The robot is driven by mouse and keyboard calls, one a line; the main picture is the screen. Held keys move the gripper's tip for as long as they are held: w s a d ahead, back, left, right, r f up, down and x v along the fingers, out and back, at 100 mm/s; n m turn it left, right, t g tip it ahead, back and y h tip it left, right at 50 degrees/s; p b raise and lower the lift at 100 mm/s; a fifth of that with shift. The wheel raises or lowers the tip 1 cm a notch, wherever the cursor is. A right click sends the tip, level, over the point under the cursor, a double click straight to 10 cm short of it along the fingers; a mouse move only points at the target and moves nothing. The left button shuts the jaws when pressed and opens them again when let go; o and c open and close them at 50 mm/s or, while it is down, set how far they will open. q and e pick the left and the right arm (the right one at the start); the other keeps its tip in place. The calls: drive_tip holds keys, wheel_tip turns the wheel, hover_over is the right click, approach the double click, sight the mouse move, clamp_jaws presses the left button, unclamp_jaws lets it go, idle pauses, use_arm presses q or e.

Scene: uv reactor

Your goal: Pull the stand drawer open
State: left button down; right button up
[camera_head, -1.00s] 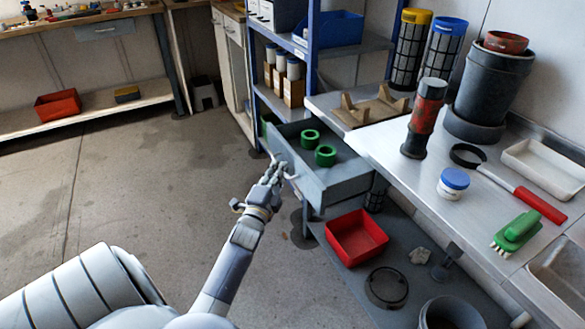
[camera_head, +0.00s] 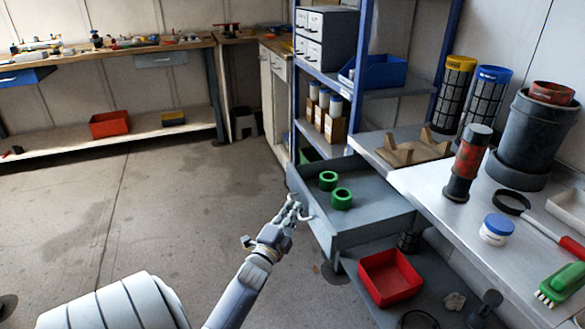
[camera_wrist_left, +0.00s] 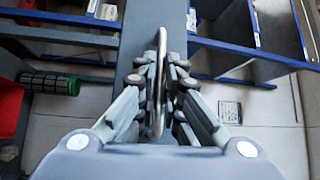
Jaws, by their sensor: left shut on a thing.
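The stand drawer (camera_head: 365,235) is a grey metal drawer that sticks out from under the steel worktop. Two green rings (camera_head: 328,180) lie inside it. My left gripper (camera_head: 294,208) is at the drawer's front face, shut on the drawer handle (camera_head: 308,217). In the left wrist view the handle (camera_wrist_left: 160,85) is a thin curved metal bar between the closed fingers (camera_wrist_left: 160,75). The fingers hide part of the handle. My right gripper is in neither view.
A red bin (camera_head: 390,277) sits on the lower shelf below the drawer. A blue-framed shelf rack (camera_head: 362,60) stands behind it. The worktop (camera_head: 425,180) holds a wooden rack (camera_head: 412,150) and a red-black cylinder (camera_head: 468,160). The floor left of the drawer is clear.

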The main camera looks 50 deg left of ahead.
use_arm(q)
drive_tip(key=c, duration=1.7)
unclamp_jaws()
drive_tip(key=v, duration=1.2)
